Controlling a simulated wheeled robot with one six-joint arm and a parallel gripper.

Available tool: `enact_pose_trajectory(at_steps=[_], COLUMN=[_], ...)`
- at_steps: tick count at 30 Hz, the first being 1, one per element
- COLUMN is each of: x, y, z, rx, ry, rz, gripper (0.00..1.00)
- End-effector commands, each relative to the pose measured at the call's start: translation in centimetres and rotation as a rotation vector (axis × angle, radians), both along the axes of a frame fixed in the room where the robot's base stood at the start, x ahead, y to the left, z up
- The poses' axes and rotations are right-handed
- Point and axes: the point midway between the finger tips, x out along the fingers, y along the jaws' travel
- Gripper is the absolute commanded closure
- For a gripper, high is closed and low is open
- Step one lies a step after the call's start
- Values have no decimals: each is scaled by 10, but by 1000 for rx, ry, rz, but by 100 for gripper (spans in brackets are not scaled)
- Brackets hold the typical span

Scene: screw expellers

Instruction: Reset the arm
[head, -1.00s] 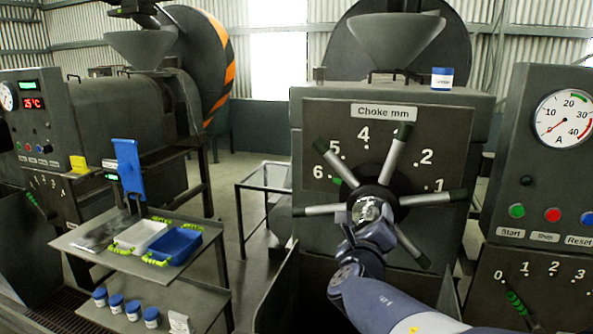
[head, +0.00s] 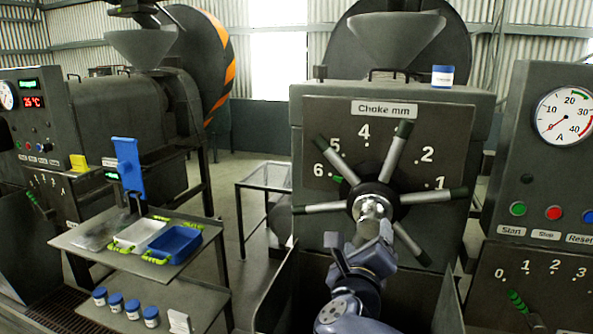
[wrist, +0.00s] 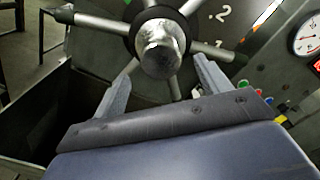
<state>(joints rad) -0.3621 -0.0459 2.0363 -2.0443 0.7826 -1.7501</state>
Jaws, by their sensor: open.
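My gripper (head: 362,241) is in front of the lower part of the choke handwheel (head: 378,203) in the head view. In the wrist view my gripper (wrist: 160,88) shows two fingers spread wide apart, with nothing held between them. The wheel's silver hub end (wrist: 158,50) appears beyond and between the fingers, apart from them as far as I can see. The wheel has several grey spokes with dark tips, on a panel labelled "Choke mm" (head: 385,108) with numbers around it. My arm hides part of the panel below the hub.
A control panel (head: 545,190) with gauge and buttons stands close on the right. Several blue-lidded jars (head: 116,303) sit below.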

Motion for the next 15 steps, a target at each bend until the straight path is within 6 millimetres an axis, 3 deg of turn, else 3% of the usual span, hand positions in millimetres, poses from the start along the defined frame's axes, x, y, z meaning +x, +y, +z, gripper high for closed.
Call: enact_pose_trajectory(at_steps=[7, 15], x=[-31, 12], y=[10, -5], z=[-1, 0], rx=[0, -1], ry=[0, 2], rz=[0, -6], gripper=[28, 28])
